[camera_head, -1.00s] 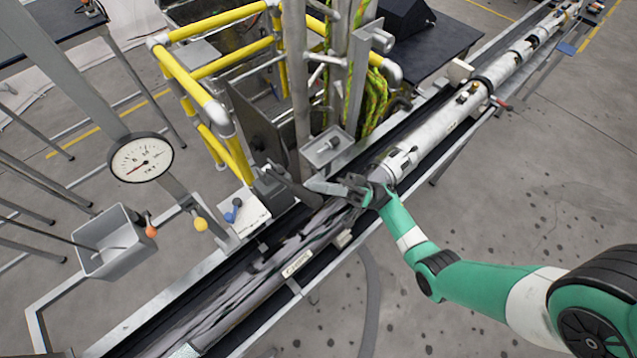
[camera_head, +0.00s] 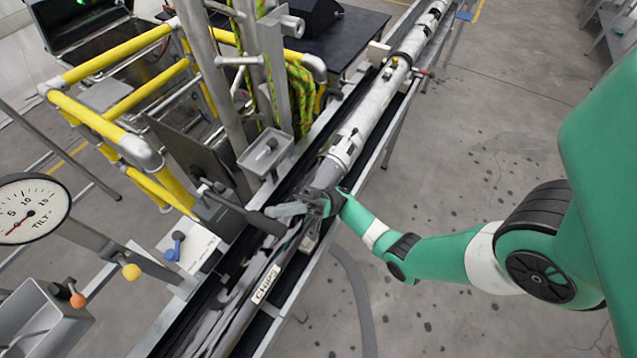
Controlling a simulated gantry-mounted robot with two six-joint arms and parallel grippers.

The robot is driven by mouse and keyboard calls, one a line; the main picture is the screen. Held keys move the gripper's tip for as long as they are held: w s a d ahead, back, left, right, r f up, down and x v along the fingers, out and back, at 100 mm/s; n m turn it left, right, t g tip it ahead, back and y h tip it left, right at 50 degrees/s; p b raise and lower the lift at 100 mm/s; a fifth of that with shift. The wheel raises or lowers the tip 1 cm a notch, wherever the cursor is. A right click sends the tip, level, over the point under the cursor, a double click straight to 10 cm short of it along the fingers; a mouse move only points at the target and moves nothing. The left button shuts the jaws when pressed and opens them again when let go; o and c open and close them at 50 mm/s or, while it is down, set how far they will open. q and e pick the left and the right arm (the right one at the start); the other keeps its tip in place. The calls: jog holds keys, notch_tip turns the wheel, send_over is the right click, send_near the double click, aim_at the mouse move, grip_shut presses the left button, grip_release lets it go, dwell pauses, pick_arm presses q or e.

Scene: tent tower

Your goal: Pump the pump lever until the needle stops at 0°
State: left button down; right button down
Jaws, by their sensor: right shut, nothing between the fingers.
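The pump lever (camera_head: 262,222) is a dark bar with a thick grip, reaching right and down from its mount beside the trough. My right gripper (camera_head: 273,211) is shut and empty, with its fingertips just above the lever's grip; I cannot tell whether they touch. The round white gauge (camera_head: 42,200), marked TILT, is partly cut off at the left edge. Its red needle (camera_head: 18,224) points to the lower left, below the 5 mark; the exact reading is too small to tell. My left gripper is out of view.
A long trough (camera_head: 205,310) with a pale tube (camera_head: 375,105) runs diagonally. Yellow railings (camera_head: 105,120) and a metal post (camera_head: 212,90) stand behind the lever. A blue-handled valve (camera_head: 177,243), orange and yellow knobs and a grey bin (camera_head: 40,315) are at left. Floor at right is open.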

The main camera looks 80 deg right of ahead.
jog(key=s+d+f+b, duration=0.3)
jog(key=s+d+b, duration=0.2)
jog(key=s+d, duration=0.4)
jog(key=d, duration=0.3)
jog(key=shift+s+d, duration=0.25)
